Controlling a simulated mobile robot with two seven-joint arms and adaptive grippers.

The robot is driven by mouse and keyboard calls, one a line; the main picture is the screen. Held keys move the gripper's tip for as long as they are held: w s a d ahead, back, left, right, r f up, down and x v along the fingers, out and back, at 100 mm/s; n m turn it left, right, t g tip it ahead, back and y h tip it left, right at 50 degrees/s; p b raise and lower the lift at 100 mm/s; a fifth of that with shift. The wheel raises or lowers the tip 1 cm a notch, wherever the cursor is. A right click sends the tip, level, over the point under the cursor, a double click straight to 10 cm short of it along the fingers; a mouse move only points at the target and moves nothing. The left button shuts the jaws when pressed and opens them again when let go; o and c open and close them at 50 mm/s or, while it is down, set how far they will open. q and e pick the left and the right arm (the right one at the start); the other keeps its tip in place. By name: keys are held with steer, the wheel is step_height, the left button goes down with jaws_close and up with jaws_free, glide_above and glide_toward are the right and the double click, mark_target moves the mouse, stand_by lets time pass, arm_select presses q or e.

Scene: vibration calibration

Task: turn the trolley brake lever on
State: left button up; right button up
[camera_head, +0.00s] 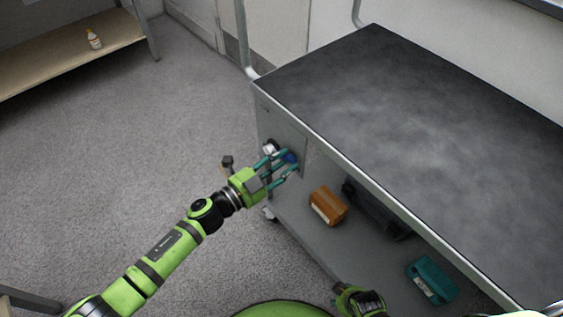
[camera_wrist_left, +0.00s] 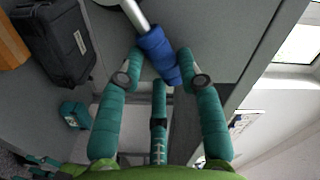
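The brake lever is a blue grip (camera_wrist_left: 158,52) on a metal rod, mounted on the grey end panel of the trolley (camera_head: 282,138). Its blue grip also shows in the head view (camera_head: 291,157). My left gripper (camera_head: 279,160) is at the lever, its teal fingers spread around the grip. In the left wrist view the left gripper (camera_wrist_left: 160,58) has one finger on each side of the grip and a third below. The right-hand finger looks very close to it or touching; a slim gap shows at the left. My right gripper (camera_head: 358,300) is partly visible at the bottom edge.
The trolley's dark top (camera_head: 400,110) overhangs the lever. Its lower shelf holds an orange-brown box (camera_head: 327,206), a black case (camera_head: 376,212) and a teal box (camera_head: 432,280). A wooden shelf (camera_head: 60,60) with a bottle (camera_head: 94,38) stands far left. The floor between is clear.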

arm_select(q)
steer(key=shift+o, duration=1.2)
steer(key=v, duration=1.2)
